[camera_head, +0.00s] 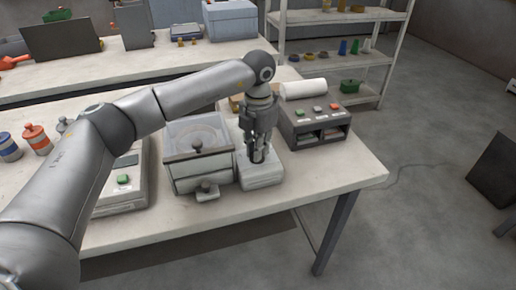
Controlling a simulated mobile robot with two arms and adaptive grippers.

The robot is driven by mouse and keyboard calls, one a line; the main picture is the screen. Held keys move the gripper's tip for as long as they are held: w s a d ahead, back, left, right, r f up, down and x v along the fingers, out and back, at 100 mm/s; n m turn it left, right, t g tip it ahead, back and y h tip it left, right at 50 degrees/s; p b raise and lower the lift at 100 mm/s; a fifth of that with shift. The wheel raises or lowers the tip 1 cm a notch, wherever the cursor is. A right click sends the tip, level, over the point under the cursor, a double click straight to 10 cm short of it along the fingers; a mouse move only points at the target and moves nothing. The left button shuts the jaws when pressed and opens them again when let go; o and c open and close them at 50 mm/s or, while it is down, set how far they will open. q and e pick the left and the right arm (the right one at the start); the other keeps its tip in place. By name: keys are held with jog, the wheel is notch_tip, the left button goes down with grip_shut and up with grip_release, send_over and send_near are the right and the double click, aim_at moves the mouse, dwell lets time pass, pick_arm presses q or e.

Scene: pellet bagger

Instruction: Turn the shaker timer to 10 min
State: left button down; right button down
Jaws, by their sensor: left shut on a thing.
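My left gripper (258,157) points straight down over a low light grey unit, which I take to be the shaker's timer housing (262,180). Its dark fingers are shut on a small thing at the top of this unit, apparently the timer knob. The fingers mostly hide the knob, so its marks and setting cannot be read. My right gripper is not in view.
A dark grey box with coloured buttons (312,122) stands close right of the gripper, with a white roll (303,89) behind. A scale with a green button (122,190) is at left, partly behind my arm. The table's right front corner (345,172) is clear.

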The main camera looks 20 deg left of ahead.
pick_arm(q)
jog(key=shift+w+r, duration=0.1)
jog(key=shift+r, duration=0.05)
jog(key=c, duration=1.5)
grip_release()
notch_tip(320, 180, up, 12)
jog(key=shift+f, duration=0.1)
